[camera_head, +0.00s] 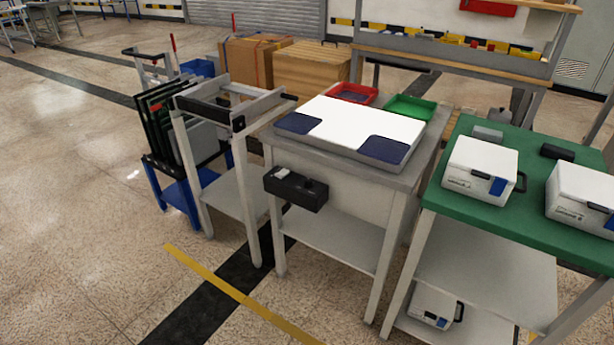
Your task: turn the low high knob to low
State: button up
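A black control box (296,188) is mounted on the front of the middle grey table (262,133), just under its top. A small pale label or part (283,173) sits on the left of the box's top. A dark knob-like bump (309,183) shows toward its right. It may be the low high knob, but its markings and setting are too small to read. My gripper is not in this view, and nothing is touching the box.
A white panel with dark blue corners (345,122) lies on the middle table, with red (353,91) and green (411,106) trays behind. A green-topped bench (445,205) with white boxes stands right, a grey cart (222,181) left. The floor in front is open.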

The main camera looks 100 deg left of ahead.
aim_at(308, 182)
jog(key=u, duration=0.05)
jog(key=k, duration=2.3)
jog(key=u, duration=1.4)
jog(key=i, duration=0.25)
jog(key=u, duration=0.3)
